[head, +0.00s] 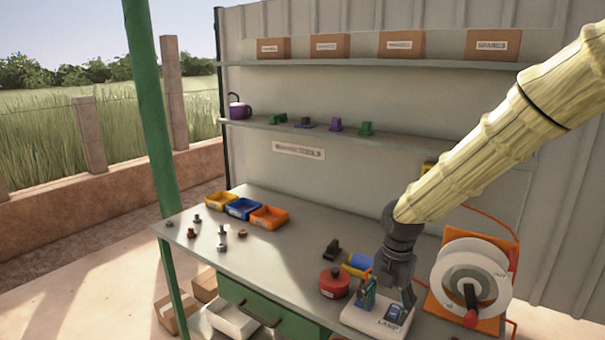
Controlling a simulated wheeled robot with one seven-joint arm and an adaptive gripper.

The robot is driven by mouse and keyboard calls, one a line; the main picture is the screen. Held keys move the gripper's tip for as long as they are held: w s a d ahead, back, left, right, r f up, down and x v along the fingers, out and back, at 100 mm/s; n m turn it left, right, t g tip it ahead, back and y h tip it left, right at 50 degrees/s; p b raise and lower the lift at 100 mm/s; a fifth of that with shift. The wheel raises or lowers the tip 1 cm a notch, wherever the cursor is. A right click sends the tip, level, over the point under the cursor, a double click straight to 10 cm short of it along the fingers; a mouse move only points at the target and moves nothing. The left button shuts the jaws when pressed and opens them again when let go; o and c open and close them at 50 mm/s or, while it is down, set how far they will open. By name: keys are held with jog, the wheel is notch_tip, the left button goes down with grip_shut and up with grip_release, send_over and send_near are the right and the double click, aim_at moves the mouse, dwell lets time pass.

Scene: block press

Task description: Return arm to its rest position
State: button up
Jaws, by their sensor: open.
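My arm, covered in a pale bamboo-like sleeve, reaches in from the upper right. My gripper (389,296) points down at the right part of the workbench (270,262). It is open, with its fingers over or just beside a white device (372,322) with a dark panel and lettering on it. Blue and green parts (366,290) stand at the device's left side, close to the left finger. I cannot tell whether a finger touches the device. I see nothing held between the fingers.
A red round tin (334,283) and a blue-yellow cylinder (357,264) stand close left of my gripper. An orange-framed cable reel (470,285) stands close right. Coloured bins (268,217) and loose bolts lie further left. A shelf (350,138) runs behind. The bench middle is clear.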

jog(key=s+a+f+m+y, duration=0.15)
jog(key=s+f+m, duration=0.4)
jog(key=f, duration=0.65)
jog(key=s+a+f+m, duration=0.2)
jog(key=s+f+m, duration=0.35)
jog(key=f, duration=0.55)
jog(key=s+d+f+m+h, duration=0.1)
jog(key=s+d+f+m, duration=0.2)
jog(key=s+f+m, duration=0.5)
jog(key=s+d+f+m+h, duration=0.1)
jog(key=s+d+f+m, duration=0.2)
jog(key=s+f+m, duration=0.5)
jog(key=s+m, duration=0.2)
jog(key=s, duration=0.5)
jog(key=shift+d, duration=0.35)
jog(key=shift+s, duration=0.15)
jog(key=shift+c, duration=0.2)
